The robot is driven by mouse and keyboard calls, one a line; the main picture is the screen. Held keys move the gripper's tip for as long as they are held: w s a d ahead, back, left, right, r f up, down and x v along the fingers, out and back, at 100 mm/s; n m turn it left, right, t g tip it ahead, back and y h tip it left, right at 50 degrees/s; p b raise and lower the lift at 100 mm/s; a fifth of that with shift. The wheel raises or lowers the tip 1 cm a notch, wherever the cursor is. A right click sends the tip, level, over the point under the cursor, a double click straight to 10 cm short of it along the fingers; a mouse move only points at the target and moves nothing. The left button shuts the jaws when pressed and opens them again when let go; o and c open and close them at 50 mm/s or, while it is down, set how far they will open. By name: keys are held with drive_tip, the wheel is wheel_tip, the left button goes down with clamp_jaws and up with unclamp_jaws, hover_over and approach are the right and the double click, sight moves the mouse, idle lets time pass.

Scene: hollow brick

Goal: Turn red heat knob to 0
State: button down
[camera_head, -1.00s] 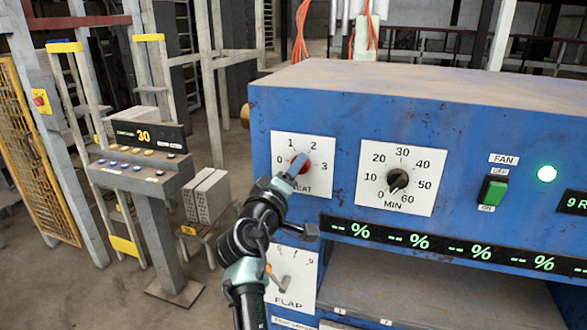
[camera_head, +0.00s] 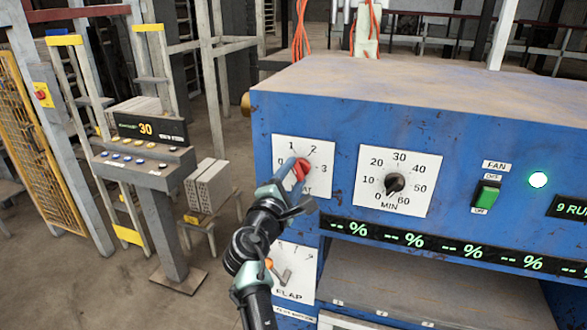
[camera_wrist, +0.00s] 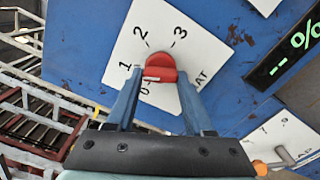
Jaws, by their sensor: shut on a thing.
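The red heat knob (camera_head: 303,167) sits on a white dial plate (camera_head: 323,153) marked 0 to 3, on the front of a blue machine. My gripper (camera_head: 298,171) reaches it from the lower left and is shut on it. In the wrist view the red knob (camera_wrist: 160,68) lies between the tips of my two blue-grey fingers (camera_wrist: 160,79). The plate (camera_wrist: 190,60) shows 1, 2 and 3 around the knob, with the 0 close to the left finger. My fingers hide part of the knob and dial, so I cannot tell its exact setting.
A MIN timer dial (camera_head: 408,182), a green FAN switch (camera_head: 487,194) and a lit lamp (camera_head: 538,180) are to the right. A FLAP plate (camera_head: 294,272) is below, close to my arm. A console (camera_head: 145,155) reading 30 stands at the left.

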drive_tip(key=n+p, duration=0.4)
drive_tip(key=n, duration=0.3)
drive_tip(key=shift+d+p, duration=0.1)
drive_tip(key=shift+p, duration=0.2)
drive_tip(key=n+p, duration=0.1)
drive_tip(key=n, duration=0.2)
drive_tip(key=n+p, duration=0.2)
drive_tip(key=shift+s+d+f+n, duration=0.1)
drive_tip(key=shift+f+n, duration=0.05)
drive_tip(key=shift+n, duration=0.25)
drive_tip(key=shift+c, duration=1.4)
unclamp_jaws()
drive_tip(key=v, duration=1.3)
